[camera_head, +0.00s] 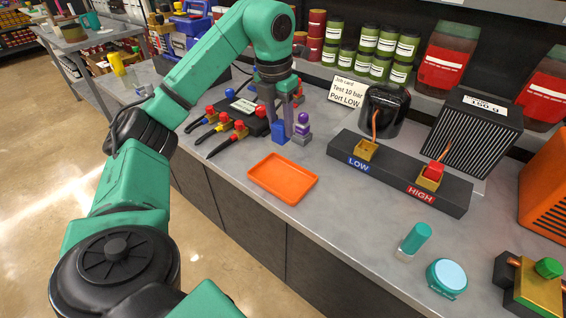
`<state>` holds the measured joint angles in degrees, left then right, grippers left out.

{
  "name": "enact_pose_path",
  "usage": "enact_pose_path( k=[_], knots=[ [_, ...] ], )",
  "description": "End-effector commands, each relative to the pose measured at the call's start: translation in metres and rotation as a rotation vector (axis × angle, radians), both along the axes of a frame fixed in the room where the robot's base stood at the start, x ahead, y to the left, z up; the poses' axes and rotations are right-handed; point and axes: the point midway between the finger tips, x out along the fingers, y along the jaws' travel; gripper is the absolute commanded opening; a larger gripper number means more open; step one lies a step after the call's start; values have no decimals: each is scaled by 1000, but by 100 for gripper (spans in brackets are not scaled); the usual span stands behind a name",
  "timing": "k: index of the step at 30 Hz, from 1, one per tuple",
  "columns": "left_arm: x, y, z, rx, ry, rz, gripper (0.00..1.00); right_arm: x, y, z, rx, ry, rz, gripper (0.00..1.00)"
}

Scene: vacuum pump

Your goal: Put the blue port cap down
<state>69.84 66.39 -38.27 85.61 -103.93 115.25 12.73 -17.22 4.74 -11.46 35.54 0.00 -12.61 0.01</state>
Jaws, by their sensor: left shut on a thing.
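My left gripper (280,122) reaches down over the bench (225,165) behind the orange tray (283,180). It is shut on the blue port cap (279,132), which shows at the fingertips, low over the grey bench top. I cannot tell whether the cap touches the bench. The cap is outside the tray, to the left of a small purple-and-grey piece (302,130). The black port block (400,172) has an uncapped brass LOW port (366,150) and a HIGH port with a red cap (434,171). My right gripper is not in view.
A job card (350,92) reads "Test 10 bar, Port LOW". A teal-capped vial (414,240) and teal round container (446,279) stand front right. The orange tray is empty, with clear bench around it.

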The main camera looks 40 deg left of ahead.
Motion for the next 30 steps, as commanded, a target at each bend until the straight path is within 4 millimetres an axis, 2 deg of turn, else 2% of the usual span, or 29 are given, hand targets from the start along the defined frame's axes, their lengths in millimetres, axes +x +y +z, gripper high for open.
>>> enact_pose_path(
  k=[1, 2, 3, 7, 15, 18, 27, 28, 29, 30],
  knots=[
    [0, -1, -32, -1, 5, -4, 0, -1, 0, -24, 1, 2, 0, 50],
    [0, -1, -42, -2, 5, -4, 0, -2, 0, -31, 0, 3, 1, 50],
    [-1, 0, -48, 1, 7, -2, 0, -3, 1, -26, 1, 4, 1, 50],
    [-1, 0, -82, 3, 5, -2, 0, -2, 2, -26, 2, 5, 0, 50],
    [0, 0, -128, 1, 3, -4, 0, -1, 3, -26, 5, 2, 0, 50],
    [0, 0, -137, 0, 0, -4, 0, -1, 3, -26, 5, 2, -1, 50],
    [1, 0, -141, 1, -1, -4, 0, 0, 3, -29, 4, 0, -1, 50],
    [1, 0, -139, 1, -1, -4, 55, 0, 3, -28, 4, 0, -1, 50],
    [1, 0, -139, 1, -1, -4, 67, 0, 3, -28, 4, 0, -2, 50],
    [1, 0, -139, 1, -1, -4, 74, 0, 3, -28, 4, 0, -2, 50]
  ],
)
